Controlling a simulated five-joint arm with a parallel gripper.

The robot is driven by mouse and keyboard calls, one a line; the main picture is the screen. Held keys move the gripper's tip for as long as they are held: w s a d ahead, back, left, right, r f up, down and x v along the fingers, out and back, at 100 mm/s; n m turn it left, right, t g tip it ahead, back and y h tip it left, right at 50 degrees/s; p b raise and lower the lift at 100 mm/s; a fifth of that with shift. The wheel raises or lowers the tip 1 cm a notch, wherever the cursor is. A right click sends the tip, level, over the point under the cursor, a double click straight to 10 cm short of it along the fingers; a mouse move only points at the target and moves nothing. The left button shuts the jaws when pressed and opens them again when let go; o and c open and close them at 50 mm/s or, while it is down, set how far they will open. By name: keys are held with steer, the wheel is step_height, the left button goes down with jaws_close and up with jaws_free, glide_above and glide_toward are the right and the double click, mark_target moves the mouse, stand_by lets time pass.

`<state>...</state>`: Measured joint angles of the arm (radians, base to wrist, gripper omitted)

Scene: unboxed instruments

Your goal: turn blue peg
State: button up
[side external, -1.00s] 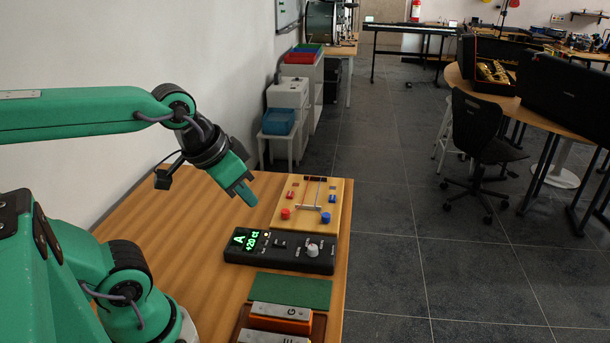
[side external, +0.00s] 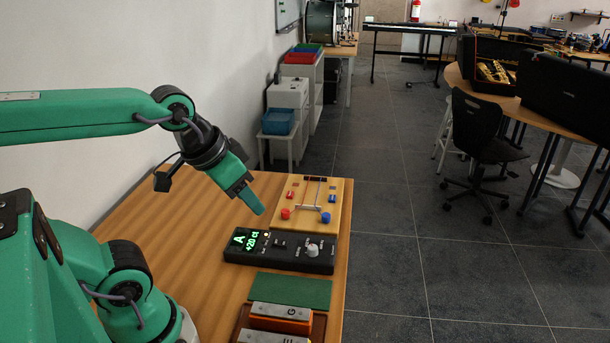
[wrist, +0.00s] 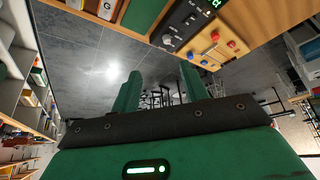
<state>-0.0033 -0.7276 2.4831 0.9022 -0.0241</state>
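The blue peg (side external: 326,217) stands at the near right corner of a light wooden board (side external: 341,205) on the table. A red peg (side external: 286,214) stands at the near left corner, and strings run along the board between them. My gripper (side external: 257,207) is above the table, left of the board and apart from both pegs. In the wrist view my gripper (wrist: 160,85) shows two green fingers spread apart with nothing between them.
A black tuner box (side external: 280,252) with a green "A +20 ct" display and a pale knob sits just in front of the board. A green mat (side external: 290,290) and bars marked with letters (side external: 282,311) lie nearer. The table (side external: 175,230) left of these is clear.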

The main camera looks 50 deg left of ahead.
steer(key=w+a+n+g, duration=0.1)
steer(key=w+n+g, duration=0.1)
steer(key=w+n, duration=0.35)
steer(key=n+g, duration=0.4)
steer(key=n, duration=0.8)
glide_above(326, 215)
step_height(326, 215, down, 13)
steer(key=shift+f, duration=0.1)
steer(key=shift+f, duration=3.85)
jaws_close()
